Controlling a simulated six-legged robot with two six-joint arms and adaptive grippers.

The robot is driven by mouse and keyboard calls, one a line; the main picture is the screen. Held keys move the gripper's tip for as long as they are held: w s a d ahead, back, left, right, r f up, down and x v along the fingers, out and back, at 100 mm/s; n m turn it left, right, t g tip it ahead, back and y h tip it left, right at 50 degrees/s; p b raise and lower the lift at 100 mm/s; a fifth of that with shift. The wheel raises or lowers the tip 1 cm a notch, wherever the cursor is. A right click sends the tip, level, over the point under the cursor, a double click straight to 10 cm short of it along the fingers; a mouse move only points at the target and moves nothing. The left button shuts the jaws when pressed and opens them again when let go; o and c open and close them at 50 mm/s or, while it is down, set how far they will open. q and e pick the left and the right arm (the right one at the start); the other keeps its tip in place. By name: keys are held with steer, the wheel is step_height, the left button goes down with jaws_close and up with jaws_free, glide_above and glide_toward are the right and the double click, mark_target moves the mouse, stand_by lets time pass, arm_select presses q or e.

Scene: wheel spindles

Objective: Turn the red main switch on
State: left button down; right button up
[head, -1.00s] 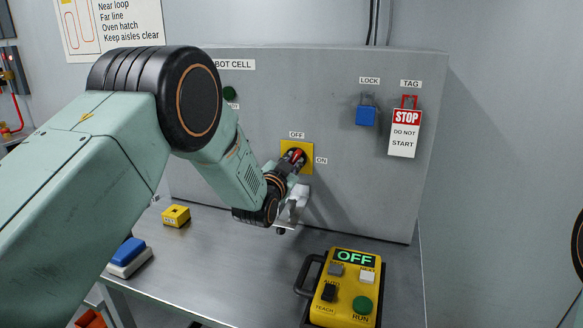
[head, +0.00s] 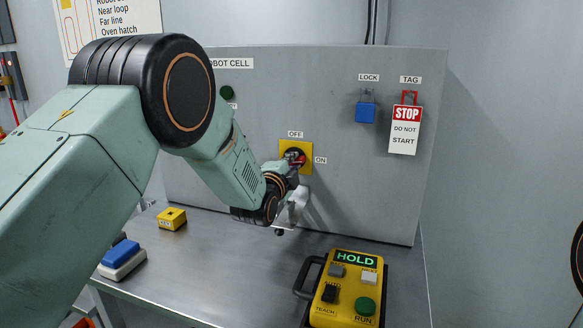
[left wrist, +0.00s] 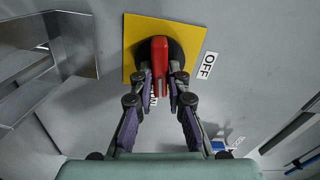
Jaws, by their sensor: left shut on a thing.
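The red main switch (head: 298,158) sits on a yellow plate (head: 309,169) on the grey panel, partly hidden by my gripper in the head view. The OFF label (head: 295,134) is above the plate and the ON label (head: 320,160) is to its right. In the left wrist view the red handle (left wrist: 160,62) lies in line with the partly hidden ON label, at right angles to the OFF label (left wrist: 208,65). My left gripper (head: 293,160) is shut on the handle, one finger on each side (left wrist: 162,82). My right gripper is out of view.
A yellow pendant (head: 345,290) on the metal table shows HOLD. A blue lock (head: 365,112) and a red STOP tag (head: 405,129) hang at the panel's right. A small yellow box (head: 171,219) and a blue-topped block (head: 122,260) stand at the table's left.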

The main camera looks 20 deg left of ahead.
arm_select(q)
steer(key=shift+m+b, duration=0.3)
steer(key=shift+m, duration=0.8)
steer(key=c, duration=1.3)
jaws_free()
steer(key=shift+d, duration=0.1)
steer(key=s, duration=1.2)
steer(key=shift+a, duration=0.25)
